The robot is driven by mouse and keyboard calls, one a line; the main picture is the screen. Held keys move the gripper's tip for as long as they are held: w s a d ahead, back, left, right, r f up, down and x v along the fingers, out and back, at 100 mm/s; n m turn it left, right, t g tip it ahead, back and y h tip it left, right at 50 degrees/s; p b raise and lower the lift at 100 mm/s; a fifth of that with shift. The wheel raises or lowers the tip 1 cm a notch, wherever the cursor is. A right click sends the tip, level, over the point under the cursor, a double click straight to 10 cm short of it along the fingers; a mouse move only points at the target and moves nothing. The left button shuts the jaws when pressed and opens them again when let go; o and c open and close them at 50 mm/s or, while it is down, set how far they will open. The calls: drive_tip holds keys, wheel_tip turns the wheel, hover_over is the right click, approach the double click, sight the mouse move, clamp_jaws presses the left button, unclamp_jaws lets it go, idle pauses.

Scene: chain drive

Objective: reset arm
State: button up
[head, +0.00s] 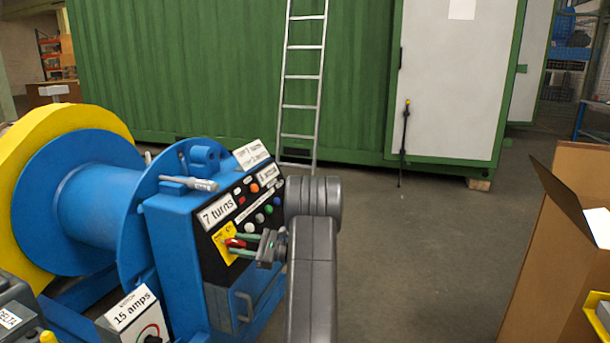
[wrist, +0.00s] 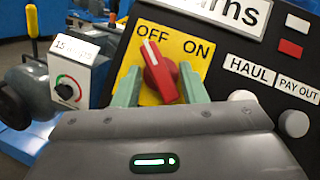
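My gripper (head: 238,248) is at the front of the blue winch's control panel. In the wrist view its two green fingers (wrist: 160,92) stand apart, one on each side of the red rotary switch (wrist: 160,78). I see gaps between the fingers and the knob, so the gripper is open. The switch sits on a yellow plate (wrist: 136,58) marked OFF and ON. Its white pointer line tilts up and left, toward OFF. In the head view the red switch (head: 235,242) is partly hidden by the fingers.
The blue winch (head: 100,205) with its drum fills the left. Labelled buttons (wrist: 293,123) lie right of the switch. A dial box (head: 138,318) reading 15 amps stands in front. An open cardboard box (head: 555,250) is at the right. The floor between is clear.

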drive_tip(key=shift+m+t, duration=0.9)
drive_tip(key=shift+m, duration=0.2)
